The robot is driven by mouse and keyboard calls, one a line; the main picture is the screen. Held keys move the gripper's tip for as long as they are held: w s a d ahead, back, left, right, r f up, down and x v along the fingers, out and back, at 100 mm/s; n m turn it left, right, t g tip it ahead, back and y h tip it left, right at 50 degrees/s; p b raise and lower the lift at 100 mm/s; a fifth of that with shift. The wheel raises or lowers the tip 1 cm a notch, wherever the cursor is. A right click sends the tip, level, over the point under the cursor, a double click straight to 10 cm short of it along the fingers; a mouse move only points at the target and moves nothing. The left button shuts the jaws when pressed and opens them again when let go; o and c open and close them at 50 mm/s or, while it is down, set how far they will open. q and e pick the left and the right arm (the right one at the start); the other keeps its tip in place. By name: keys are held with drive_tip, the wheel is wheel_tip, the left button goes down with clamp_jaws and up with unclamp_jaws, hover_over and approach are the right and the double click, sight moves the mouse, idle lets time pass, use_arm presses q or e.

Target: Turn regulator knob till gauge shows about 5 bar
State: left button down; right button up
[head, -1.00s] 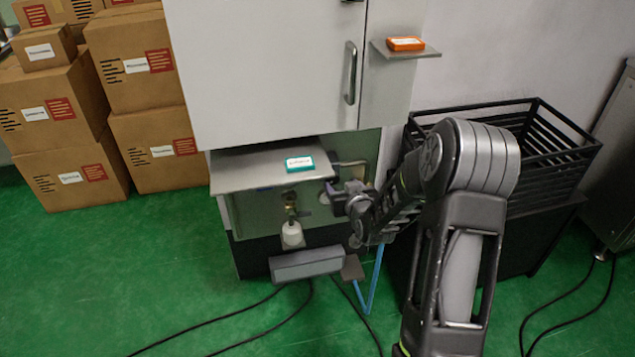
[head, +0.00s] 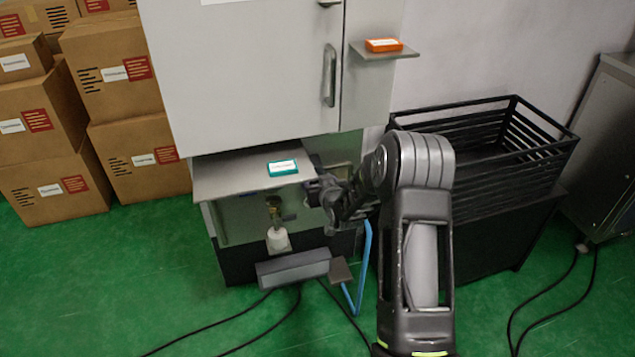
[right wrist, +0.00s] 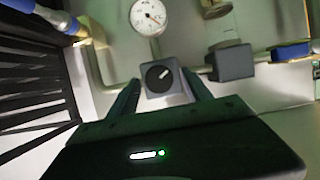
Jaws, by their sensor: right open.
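The regulator knob (right wrist: 161,76) is a dark round dial with a pale mark, set on a grey square block in the right wrist view. The round white gauge (right wrist: 148,15) with a red needle sits above it; its numbers are too small to read. My right gripper (right wrist: 163,88) is open, with one finger on each side of the knob block; I cannot tell if they touch it. In the head view my right gripper (head: 318,190) is at the right end of the machine's front panel (head: 248,215) and hides the knob. My left gripper is not in view.
A metal shelf with a teal box (head: 282,168) overhangs the panel. A brass fitting with a white bowl (head: 277,239) and a grey bar (head: 293,268) are left of and below my gripper. A black slatted crate (head: 500,150) stands at the right. Cables cross the green floor.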

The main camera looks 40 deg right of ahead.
clamp_jaws()
idle(0.6)
